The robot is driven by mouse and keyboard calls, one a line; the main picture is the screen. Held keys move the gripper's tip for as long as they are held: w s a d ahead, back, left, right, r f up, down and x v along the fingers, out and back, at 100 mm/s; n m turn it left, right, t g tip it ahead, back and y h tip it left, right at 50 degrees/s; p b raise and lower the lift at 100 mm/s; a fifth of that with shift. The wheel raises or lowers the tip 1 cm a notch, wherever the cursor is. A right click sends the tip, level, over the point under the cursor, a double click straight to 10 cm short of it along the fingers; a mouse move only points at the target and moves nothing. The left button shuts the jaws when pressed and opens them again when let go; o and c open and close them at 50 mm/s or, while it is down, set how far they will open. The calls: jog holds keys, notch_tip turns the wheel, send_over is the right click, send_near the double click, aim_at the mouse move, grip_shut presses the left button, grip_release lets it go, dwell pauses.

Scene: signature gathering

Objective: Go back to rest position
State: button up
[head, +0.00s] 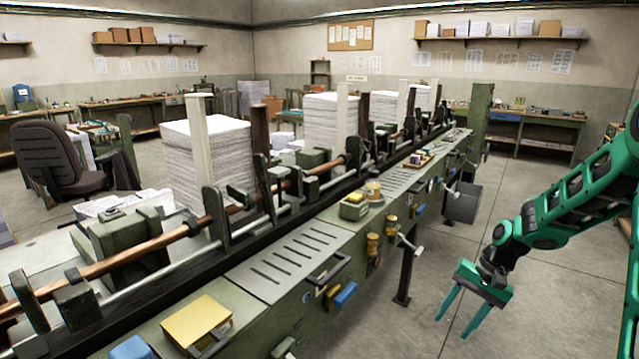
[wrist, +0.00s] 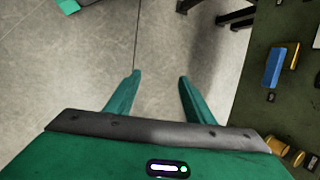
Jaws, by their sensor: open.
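My green gripper (head: 459,322) hangs at the lower right in the head view, fingers pointing down over the bare floor. Its two fingers (wrist: 160,82) are spread apart with nothing between them in the wrist view. It is to the right of the long green machine bench (head: 318,262) and apart from it. My arm comes in from the right edge of the head view.
A yellow box (head: 196,321) lies on the bench's near end. A blue handle (head: 345,295) and yellow knobs (head: 373,248) stick out from its side. A grey bin (head: 463,204) stands beyond my gripper. The concrete floor (head: 545,285) around the arm is clear.

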jog(key=s+d+r+h, duration=0.2)
jog(key=s+d+r, duration=0.1)
jog(key=s+r, duration=0.4)
jog(key=s+d+r+h, duration=0.25)
jog(key=s+r, duration=0.35)
jog(key=s, duration=0.3)
jog(key=s+r, duration=0.3)
jog(key=s, duration=1.2)
jog(key=shift+s+d+r, duration=0.2)
jog(key=shift+s+d, duration=0.2)
jog(key=shift+w+f, duration=0.25)
jog(key=shift+w, duration=0.4)
